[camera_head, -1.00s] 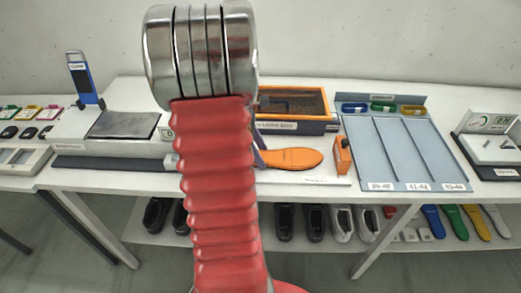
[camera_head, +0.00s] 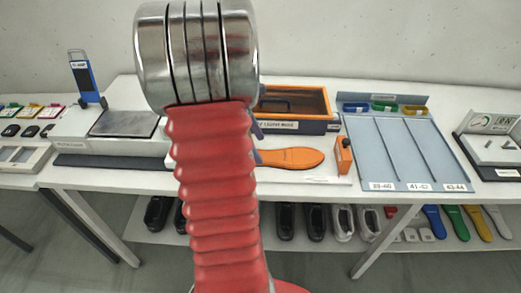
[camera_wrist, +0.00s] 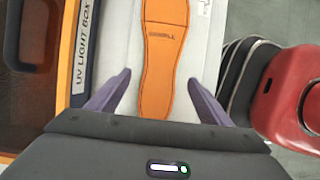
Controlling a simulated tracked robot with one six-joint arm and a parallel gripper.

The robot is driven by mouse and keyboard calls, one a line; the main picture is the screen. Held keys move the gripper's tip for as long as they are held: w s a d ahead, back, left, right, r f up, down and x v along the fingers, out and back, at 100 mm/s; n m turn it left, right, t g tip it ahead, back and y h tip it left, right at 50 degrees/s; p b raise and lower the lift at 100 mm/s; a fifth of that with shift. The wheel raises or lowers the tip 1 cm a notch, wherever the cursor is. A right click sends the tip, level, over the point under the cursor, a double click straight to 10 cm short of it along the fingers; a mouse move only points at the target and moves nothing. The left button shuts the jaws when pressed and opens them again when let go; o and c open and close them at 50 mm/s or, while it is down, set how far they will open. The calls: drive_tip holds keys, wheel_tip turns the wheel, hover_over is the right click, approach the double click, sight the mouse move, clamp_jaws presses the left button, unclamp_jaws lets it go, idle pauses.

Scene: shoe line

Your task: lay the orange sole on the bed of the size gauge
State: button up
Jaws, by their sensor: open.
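The orange sole (camera_head: 291,158) lies flat on a white surface in front of the UV light box. It appears to be on the pale bed of the size gauge (camera_head: 322,180), whose orange block (camera_head: 343,155) stands to the right of the sole's tip, with a gap. In the wrist view the sole (camera_wrist: 165,45) lies lengthwise between the two purple fingers of my gripper (camera_wrist: 160,76). My gripper is open, with a gap on each side of the sole. In the head view my red-sleeved arm hides the sole's left end and most of my gripper.
The UV light box (camera_head: 292,127) stands close behind the sole. A blue sorting board (camera_head: 380,175) with lanes is to the right, and a flat grey-topped device (camera_head: 124,124) to the left. Shoes (camera_head: 316,222) stand on the shelf below the table edge.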

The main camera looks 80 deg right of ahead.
drive_tip(key=d+v, duration=0.1)
drive_tip(key=v, duration=0.9)
drive_tip(key=shift+a, duration=0.45)
idle(0.4)
drive_tip(key=w+a+m+t+h, duration=0.1)
drive_tip(key=w+a+m+t, duration=0.25)
drive_tip(key=w+a, duration=0.45)
drive_tip(key=w+a+m+t, duration=0.2)
drive_tip(key=w+a+m, duration=0.25)
drive_tip(key=a, duration=0.75)
drive_tip(key=a+r+n+t+y, duration=0.1)
drive_tip(key=a+r+n+t, duration=0.1)
drive_tip(key=a, duration=1)
drive_tip(key=w+a+r+n+t+y, duration=0.1)
drive_tip(key=a+r+n+t, duration=0.1)
drive_tip(key=a, duration=1.1)
drive_tip(key=shift+w+a+r+n, duration=0.25)
drive_tip(key=shift+r+n, duration=0.1)
drive_tip(key=shift+n, duration=0.35)
